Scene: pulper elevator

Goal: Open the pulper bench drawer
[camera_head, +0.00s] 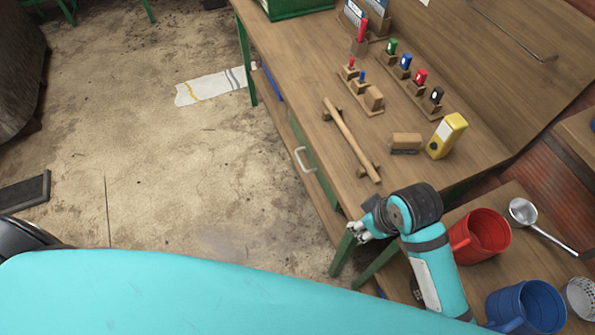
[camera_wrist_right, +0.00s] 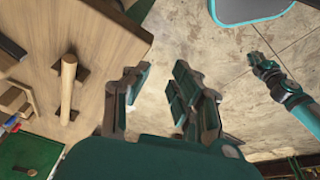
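The pulper bench (camera_head: 290,60) is a wooden table with green legs. Under its left edge is a green drawer front (camera_head: 309,150) with a pale, curved handle (camera_head: 304,159); the drawer looks shut. My right gripper (camera_head: 352,236) is beside the bench's near corner, apart from the handle and nearer the camera. In the right wrist view my right gripper (camera_wrist_right: 158,84) has its fingers spread with nothing between them. The handle is not visible there. My left arm shows at the right of that view with its small gripper (camera_wrist_right: 260,62); its fingers are too small to read.
On the bench top are a wooden bar on supports (camera_head: 352,140), a yellow device (camera_head: 447,136), and several coloured stamps. A red mug (camera_head: 480,236) and a blue mug (camera_head: 527,307) stand on a nearer table. The floor left of the bench is mostly clear, with a cloth (camera_head: 212,87).

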